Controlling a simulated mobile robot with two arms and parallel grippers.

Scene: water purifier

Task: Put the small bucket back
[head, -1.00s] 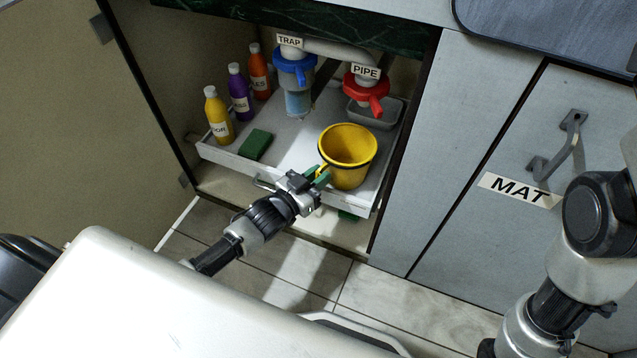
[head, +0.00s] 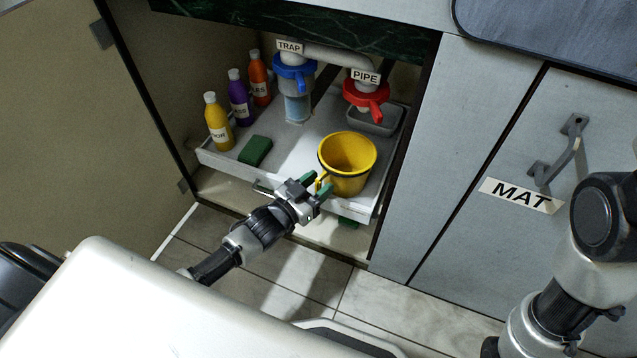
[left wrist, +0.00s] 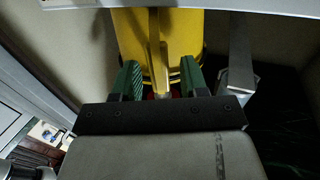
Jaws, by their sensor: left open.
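The small yellow bucket (head: 347,165) stands upright on the right front part of a white pull-out tray (head: 222,160) under the sink. My left gripper (head: 318,186) is at the bucket's near left side, with its green fingers apart. In the left wrist view, the bucket (left wrist: 185,35) fills the top middle. The open fingers (left wrist: 160,82) stand on both sides of a yellow upright handle part (left wrist: 155,45); a gap shows beside it. My right arm is at the lower right, but its gripper is out of view.
Yellow, purple (head: 239,97) and orange bottles and a green sponge (head: 256,151) are on the tray's left. The blue trap (head: 294,78) and red pipe valve (head: 366,98) hang above; a grey dish (head: 375,122) sits behind the bucket. A cabinet door labelled MAT (head: 521,194) is at right.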

